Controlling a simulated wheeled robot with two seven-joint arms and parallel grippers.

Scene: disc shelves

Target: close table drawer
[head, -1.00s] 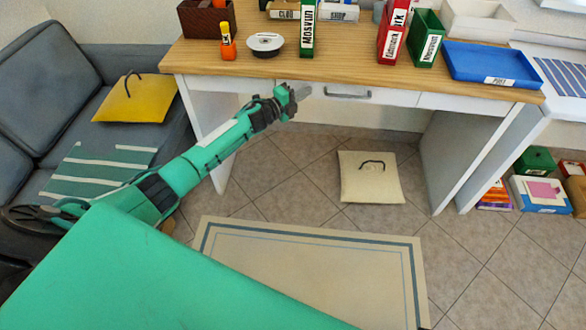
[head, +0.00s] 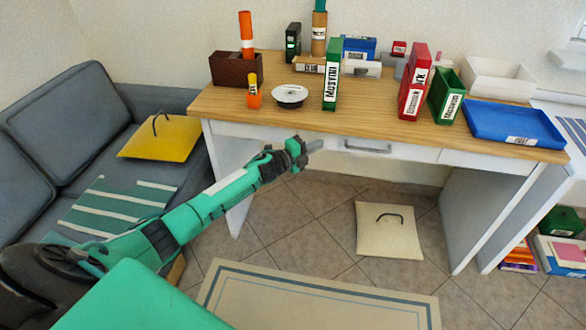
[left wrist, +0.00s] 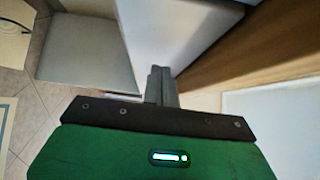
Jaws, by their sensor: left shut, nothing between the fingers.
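The wooden-topped desk (head: 300,118) stands ahead in the head view. Its middle drawer (head: 412,153) has a white front with a grey handle (head: 367,148). I cannot tell from here how far the drawer stands out. My left gripper (head: 315,145) is shut and empty, just left of the handle and in front of the desk's front edge. In the left wrist view the shut fingers (left wrist: 160,86) point toward a white panel of the desk. I cannot tell whether they touch it. My right gripper is not in view.
The desktop bears a white bowl (head: 289,95), a green binder (head: 331,75), a red binder (head: 413,82) and a blue tray (head: 514,125). A grey sofa (head: 60,130) stands at left. A cream cushion (head: 387,230) lies on the floor below the desk, beyond the rug (head: 320,300).

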